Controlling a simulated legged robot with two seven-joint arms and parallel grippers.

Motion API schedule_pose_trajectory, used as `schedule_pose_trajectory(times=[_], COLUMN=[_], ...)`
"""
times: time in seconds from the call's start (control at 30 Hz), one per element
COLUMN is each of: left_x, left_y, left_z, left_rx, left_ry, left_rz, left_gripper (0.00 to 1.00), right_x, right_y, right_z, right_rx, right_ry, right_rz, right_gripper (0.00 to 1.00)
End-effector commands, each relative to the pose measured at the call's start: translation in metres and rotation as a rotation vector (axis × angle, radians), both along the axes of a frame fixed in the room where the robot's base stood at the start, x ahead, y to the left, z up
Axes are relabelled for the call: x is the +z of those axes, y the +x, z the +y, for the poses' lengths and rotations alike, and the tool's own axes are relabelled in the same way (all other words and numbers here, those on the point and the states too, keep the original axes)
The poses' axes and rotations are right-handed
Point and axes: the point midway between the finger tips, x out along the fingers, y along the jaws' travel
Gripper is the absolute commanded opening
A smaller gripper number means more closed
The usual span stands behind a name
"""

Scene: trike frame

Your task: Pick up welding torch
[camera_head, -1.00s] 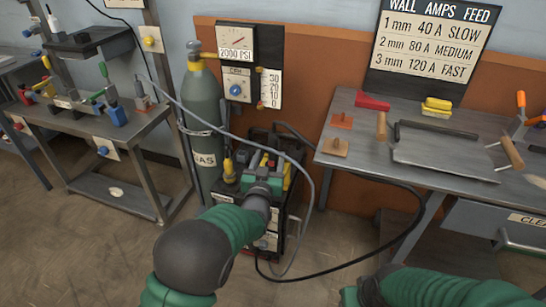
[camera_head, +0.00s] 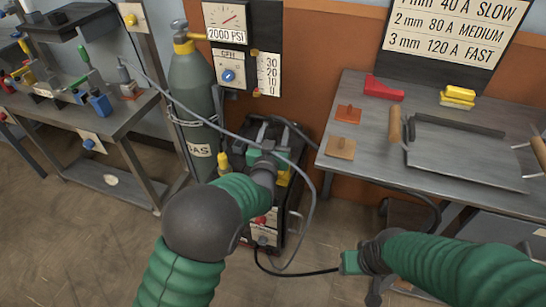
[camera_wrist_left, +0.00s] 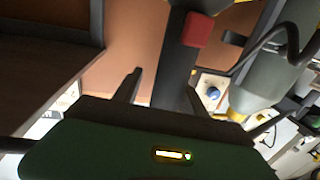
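A dark handle with a red button (camera_wrist_left: 197,30), which looks like the welding torch, runs down the middle of the left wrist view. Its lower end lies between the two spread fingers of my left gripper (camera_wrist_left: 163,95); I cannot tell whether they touch it. In the head view my left gripper (camera_head: 264,158) is over the top of the black welding machine (camera_head: 285,225). The arm and gripper hide the torch there. My right gripper (camera_head: 350,262) is low in the middle, right of the machine and away from it; its fingers are not clear.
A grey gas cylinder (camera_head: 195,95) stands left of the machine. A grey hose (camera_head: 314,195) loops in front of it. A metal table (camera_head: 360,90) with a tray and blocks is at right. A workbench (camera_head: 120,115) with clamps is at left. Open floor lies in front.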

Motion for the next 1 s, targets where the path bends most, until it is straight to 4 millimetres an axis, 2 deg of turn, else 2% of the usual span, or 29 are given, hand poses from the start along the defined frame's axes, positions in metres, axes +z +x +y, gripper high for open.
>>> schedule_pose_trajectory(times=[0.03, 0.3, 0.37, 0.77, 0.87, 1.0], left_x=[-0.001, -0.001, -0.001, 0.008, 0.022, 0.049], left_y=[0.001, 0.001, 0.001, 0.001, 0.001, 0.001], left_z=[0.001, 0.001, 0.001, 0.001, 0.001, 0.0], left_rx=[0.001, 0.002, 0.002, 0.001, 0.001, 0.001], left_ry=[0.0, 0.001, 0.001, -0.002, -0.003, -0.003], left_rz=[0.002, 0.002, 0.001, -0.004, -0.006, -0.006], left_gripper=[0.41, 0.06, 0.0, 0.0, 0.0, 0.0], right_x=[0.0, 0.0, 0.0, 0.004, 0.01, 0.023], right_y=[0.0, 0.0, 0.0, 0.0, 0.0, 0.0], right_z=[0.0, 0.0, 0.0, 0.0, 0.0, 0.0], right_rx=[0.0, 0.001, 0.001, 0.0, 0.0, 0.0], right_ry=[0.0, 0.0, 0.0, 0.0, 0.0, 0.0], right_rz=[0.0, 0.0, 0.0, 0.0, 0.0, 0.0], right_gripper=[0.45, 0.45, 0.45, 0.45, 0.45, 0.45])
